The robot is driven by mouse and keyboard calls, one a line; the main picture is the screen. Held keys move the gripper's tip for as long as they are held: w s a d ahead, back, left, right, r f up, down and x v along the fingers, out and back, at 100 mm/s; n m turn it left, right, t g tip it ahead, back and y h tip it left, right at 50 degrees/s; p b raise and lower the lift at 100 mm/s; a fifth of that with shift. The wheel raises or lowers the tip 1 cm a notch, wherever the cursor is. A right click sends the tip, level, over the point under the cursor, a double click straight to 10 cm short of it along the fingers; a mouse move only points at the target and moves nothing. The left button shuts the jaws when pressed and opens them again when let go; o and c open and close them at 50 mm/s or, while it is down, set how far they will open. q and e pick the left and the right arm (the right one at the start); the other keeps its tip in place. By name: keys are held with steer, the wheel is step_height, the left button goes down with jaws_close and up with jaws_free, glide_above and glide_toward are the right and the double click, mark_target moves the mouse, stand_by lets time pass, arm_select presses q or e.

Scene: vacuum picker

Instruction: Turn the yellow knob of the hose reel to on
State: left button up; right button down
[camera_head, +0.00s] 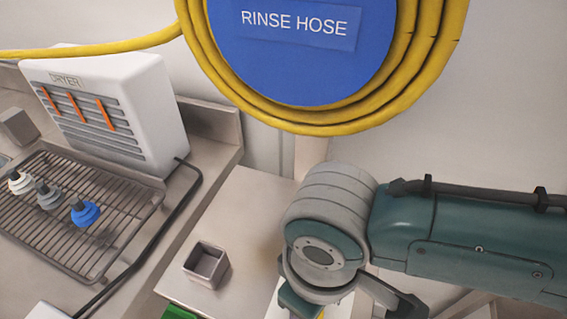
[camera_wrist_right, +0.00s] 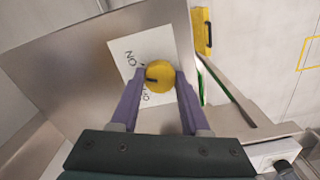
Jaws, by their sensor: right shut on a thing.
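The hose reel (camera_head: 300,65) is a blue disc marked RINSE HOSE with yellow hose coiled around it, high in the head view. In the right wrist view, the round yellow knob (camera_wrist_right: 161,70) sits on a white label (camera_wrist_right: 128,72) on a grey metal panel. A short dark mark on the knob points left in the picture. ON is printed left of the knob; the lower lettering is partly hidden by a finger. My right gripper (camera_wrist_right: 160,78) has its two purple fingers shut on the knob's sides. In the head view my right arm mostly hides this area. My left gripper is not seen.
A white dryer (camera_head: 110,100) stands at the left behind a wire rack (camera_head: 105,240) holding white, grey and blue suction cups. A small open metal box (camera_head: 206,265) sits on the counter left of my right arm. A yellow box (camera_wrist_right: 201,30) is on the wall.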

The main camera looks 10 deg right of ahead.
steer(key=shift+r+m+p, duration=0.1)
steer(key=shift+m+p, duration=0.65)
steer(key=shift+m, duration=0.95)
steer(key=shift+c, duration=1.9)
jaws_free()
